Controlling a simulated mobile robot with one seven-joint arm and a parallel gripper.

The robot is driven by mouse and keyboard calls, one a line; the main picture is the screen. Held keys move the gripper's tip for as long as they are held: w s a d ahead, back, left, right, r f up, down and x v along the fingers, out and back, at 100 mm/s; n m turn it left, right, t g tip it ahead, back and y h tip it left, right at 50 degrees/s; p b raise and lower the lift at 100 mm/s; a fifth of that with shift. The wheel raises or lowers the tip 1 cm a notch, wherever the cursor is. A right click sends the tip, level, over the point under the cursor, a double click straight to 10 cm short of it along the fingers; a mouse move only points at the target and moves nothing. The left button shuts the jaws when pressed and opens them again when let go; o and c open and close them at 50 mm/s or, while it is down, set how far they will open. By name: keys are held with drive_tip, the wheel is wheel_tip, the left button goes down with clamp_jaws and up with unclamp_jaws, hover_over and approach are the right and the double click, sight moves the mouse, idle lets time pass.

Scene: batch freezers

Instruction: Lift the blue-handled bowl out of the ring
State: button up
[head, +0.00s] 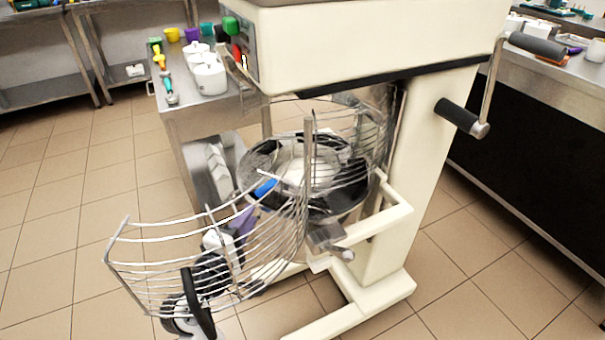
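The steel bowl (325,196) sits in the ring of the cream floor-standing mixer, below its head. Its blue handle (265,187) shows at the bowl's left front side. The ring's cream support arm (378,221) runs along the bowl's right front. Wire bars cover part of the bowl and its rim. My arm comes up from the lower left, behind the swung-out wire guard (220,240). My gripper (250,208) appears close to the blue handle, just below it. Its fingers are hidden by the wires, so I cannot tell whether they touch the handle.
The mixer head (370,40) hangs over the bowl. A crank handle (462,118) sticks out at the right. A steel table (200,120) with white pots (210,78) stands behind left, and a counter (550,130) at right. The tiled floor at left is clear.

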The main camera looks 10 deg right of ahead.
sight(262, 197)
drive_tip(key=p+x, duration=0.1)
drive_tip(key=x, duration=0.9)
clamp_jaws()
